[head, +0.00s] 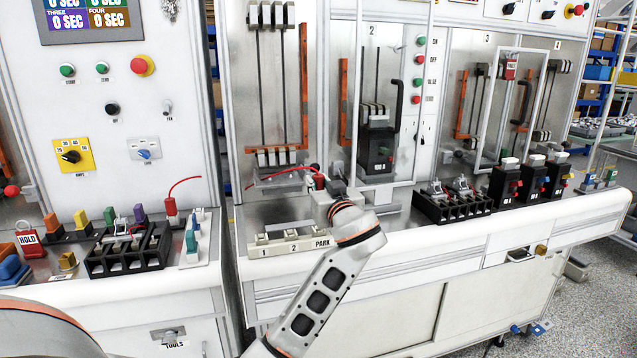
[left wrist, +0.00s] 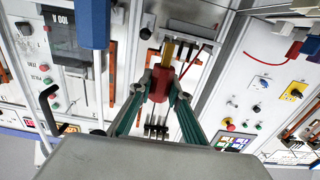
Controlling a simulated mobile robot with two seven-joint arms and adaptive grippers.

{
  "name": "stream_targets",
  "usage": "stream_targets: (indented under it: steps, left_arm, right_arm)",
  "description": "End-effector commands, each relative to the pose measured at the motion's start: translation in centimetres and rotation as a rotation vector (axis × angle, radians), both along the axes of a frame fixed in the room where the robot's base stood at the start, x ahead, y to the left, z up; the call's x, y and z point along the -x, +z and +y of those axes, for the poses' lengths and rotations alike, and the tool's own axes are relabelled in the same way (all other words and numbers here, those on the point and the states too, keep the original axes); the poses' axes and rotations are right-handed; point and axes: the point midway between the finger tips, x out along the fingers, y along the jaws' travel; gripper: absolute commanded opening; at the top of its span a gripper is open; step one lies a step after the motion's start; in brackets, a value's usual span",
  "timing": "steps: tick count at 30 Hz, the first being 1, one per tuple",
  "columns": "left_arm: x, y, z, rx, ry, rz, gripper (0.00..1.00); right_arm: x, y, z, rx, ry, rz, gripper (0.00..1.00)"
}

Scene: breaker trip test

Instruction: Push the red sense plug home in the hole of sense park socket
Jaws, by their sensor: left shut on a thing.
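The gripper and wrist hide the bench just behind the PARK end, and I cannot tell whether the plug touches a hole. My right gripper is not in view.
A black breaker (head: 377,150) stands in the bay behind my gripper. Black racks (head: 452,203) and more breakers (head: 505,183) stand to the right. A second red plug-like piece (head: 171,210) with a red wire stands on the left console. The bench front left of PARK is clear.

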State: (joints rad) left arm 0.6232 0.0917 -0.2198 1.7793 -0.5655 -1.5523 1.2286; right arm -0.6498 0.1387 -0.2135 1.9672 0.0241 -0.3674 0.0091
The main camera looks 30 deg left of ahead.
Motion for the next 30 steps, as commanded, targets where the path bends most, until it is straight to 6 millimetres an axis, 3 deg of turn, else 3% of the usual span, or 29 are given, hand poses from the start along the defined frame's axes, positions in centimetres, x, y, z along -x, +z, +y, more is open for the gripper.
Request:
stream_targets:
  steps: [14,21,30]
  left_arm:
    - [0.0,-0.1,-0.1,0.005,-0.002,-0.001,0.00]
    - [-0.1,-2.4,-0.1,0.002,-0.001,0.002,0.00]
    - [-0.1,-4.9,0.0,0.002,-0.001,0.001,0.00]
  right_arm:
    - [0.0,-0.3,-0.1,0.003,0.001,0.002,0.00]
    - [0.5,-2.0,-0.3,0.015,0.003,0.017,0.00]
    - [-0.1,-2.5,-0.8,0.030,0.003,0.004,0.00]
